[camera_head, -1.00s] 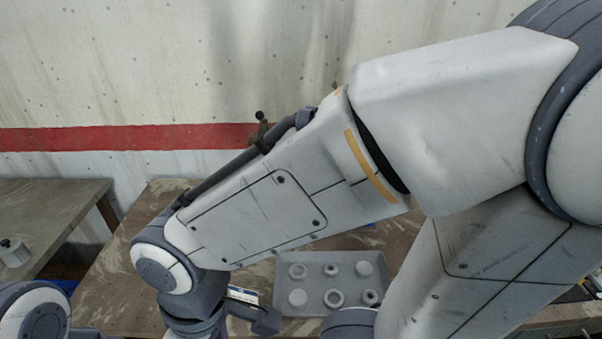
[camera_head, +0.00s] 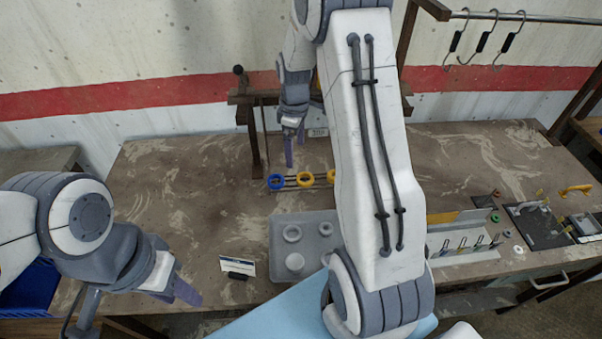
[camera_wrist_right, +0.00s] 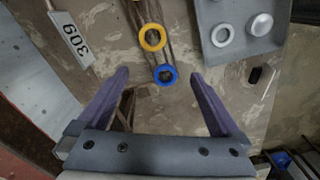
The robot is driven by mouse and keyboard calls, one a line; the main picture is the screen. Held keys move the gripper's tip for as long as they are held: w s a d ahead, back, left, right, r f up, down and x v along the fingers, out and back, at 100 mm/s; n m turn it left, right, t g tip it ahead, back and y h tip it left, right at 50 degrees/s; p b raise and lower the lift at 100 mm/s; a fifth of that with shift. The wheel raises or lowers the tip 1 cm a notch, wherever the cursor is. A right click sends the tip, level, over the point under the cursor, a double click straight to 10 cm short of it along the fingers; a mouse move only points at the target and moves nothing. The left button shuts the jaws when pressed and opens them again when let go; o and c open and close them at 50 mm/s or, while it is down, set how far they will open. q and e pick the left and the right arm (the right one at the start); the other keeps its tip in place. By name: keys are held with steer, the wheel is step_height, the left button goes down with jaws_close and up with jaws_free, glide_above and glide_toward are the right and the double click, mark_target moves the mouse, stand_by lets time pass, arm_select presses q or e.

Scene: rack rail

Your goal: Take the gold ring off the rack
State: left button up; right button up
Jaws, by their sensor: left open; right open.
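Rings hang on or around thin rails of the rack (camera_head: 290,186) at the back middle of the bench. In the head view a blue ring (camera_head: 276,181) is leftmost, then a yellow-gold ring (camera_head: 305,179), then another yellowish ring (camera_head: 331,177) partly hidden by my right arm. I cannot tell which yellowish one is the gold ring. In the right wrist view the blue ring (camera_wrist_right: 164,75) lies between the fingertips in the picture, with a yellow ring (camera_wrist_right: 152,38) beyond it. My right gripper (camera_head: 294,150) is open and empty above the rack. My left gripper (camera_head: 182,286) is open and empty at lower left.
A grey tray (camera_head: 318,226) with round recesses or pieces stands in front of the rack, partly hidden by my arm. A small label card (camera_head: 238,266) is left of it. The left bench is clear.

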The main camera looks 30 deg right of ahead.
steer(key=d+f, duration=0.2)
steer(key=d, duration=0.1)
steer(key=p, duration=0.2)
glide_above(305, 173)
step_height(305, 173, down, 4)
steer(key=f, duration=0.1)
steer(key=s+f+p, duration=0.1)
steer(key=f, duration=0.1)
steer(key=a+f+p, duration=0.1)
steer(key=shift+s+f, duration=0.35)
steer(key=shift+w+f, duration=0.1)
steer(key=shift+f, duration=0.5)
steer(key=c, duration=1.4)
steer(key=shift+c, duration=0.2)
steer(key=shift+r, duration=0.25)
